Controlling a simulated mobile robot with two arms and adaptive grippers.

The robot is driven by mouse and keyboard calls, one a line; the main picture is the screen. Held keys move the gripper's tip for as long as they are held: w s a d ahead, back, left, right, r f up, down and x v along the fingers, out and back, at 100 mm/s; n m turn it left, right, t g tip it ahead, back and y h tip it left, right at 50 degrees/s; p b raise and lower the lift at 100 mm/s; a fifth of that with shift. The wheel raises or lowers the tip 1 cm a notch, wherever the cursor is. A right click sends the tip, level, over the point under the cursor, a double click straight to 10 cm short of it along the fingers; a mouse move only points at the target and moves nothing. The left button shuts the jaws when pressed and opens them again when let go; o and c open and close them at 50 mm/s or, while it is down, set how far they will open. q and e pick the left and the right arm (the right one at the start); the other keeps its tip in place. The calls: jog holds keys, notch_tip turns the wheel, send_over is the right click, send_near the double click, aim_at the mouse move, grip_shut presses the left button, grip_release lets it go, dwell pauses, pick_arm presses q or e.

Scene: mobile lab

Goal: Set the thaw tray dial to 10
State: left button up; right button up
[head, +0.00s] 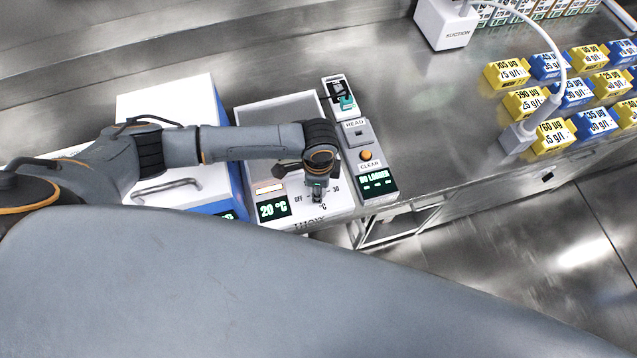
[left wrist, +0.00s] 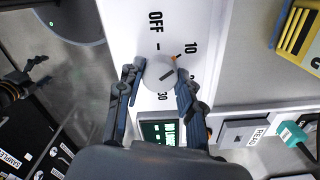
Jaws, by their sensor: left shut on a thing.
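The thaw tray (head: 256,118) is a pale shallow tray with a front panel. Its display (head: 273,208) reads 20 °C. My left gripper (head: 318,196) is over the panel and hides the dial in the head view. Its fingers (left wrist: 158,86) are shut on the dial from both sides. My right gripper is not in view.
A logger unit (head: 359,132) with READ and CLEAR buttons stands close right of the tray. A blue and white box (head: 165,105) stands to its left. Yellow and blue labelled blocks (head: 506,73) and a suction unit (head: 444,25) are at the right. Bare steel bench lies between.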

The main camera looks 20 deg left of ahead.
pick_arm(q)
jog(key=shift+m, duration=0.4)
jog(key=o, duration=1.2)
jog(key=shift+r, duration=0.1)
notch_tip(320, 180, up, 12)
jog(key=shift+f, duration=0.1)
